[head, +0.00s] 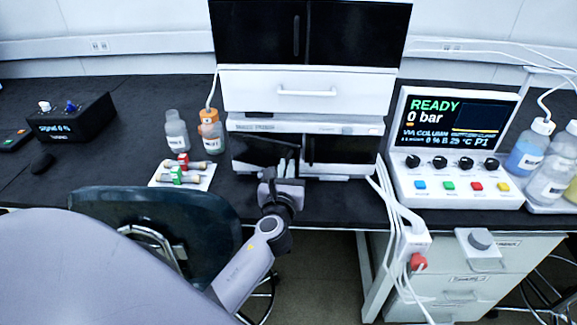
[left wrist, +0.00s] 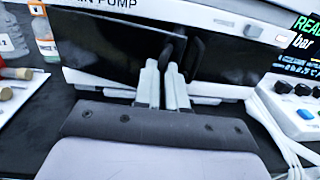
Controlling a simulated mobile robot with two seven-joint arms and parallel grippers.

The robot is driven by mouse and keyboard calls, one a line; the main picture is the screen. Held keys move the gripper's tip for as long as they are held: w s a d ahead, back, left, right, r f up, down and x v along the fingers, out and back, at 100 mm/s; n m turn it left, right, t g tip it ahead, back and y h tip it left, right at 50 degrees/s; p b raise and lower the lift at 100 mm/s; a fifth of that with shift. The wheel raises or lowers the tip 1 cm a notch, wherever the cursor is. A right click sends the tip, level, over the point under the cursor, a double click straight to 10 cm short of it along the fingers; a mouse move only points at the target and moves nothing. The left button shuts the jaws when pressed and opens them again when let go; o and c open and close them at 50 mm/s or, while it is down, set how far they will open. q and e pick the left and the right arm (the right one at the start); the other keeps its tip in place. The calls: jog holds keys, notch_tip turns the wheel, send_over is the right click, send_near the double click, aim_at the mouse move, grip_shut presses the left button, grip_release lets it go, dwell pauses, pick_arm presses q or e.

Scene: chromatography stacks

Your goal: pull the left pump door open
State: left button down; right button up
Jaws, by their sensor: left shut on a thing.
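The left pump door (head: 258,150) is a glossy black panel on the lower left of the white pump unit. In the head view its edges slant against the frame, so it looks slightly ajar. In the left wrist view the door (left wrist: 105,42) fills the upper left, with its dark handle (left wrist: 168,50) near its right edge. My left gripper (head: 287,168) is in front of the door's right side. Its two pale fingers (left wrist: 165,78) are closed on the handle, which they partly hide. My right gripper is not in view.
The right pump door (head: 342,150) is beside it and looks closed. A white tray (head: 207,182) with vials and two bottles (head: 176,130) stand left of the pump. The control box (head: 455,145) and white cables stand right. A dark chair (head: 160,215) is in front, left.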

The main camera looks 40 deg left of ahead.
pick_arm(q)
jog(key=s, duration=0.2)
jog(key=s+a+p, duration=0.1)
jog(key=s, duration=0.1)
jog(key=c, duration=1.2)
grip_release()
jog(key=shift+d, duration=0.1)
jog(key=v, duration=0.7)
jog(key=shift+b, duration=0.3)
jog(key=shift+s, duration=0.1)
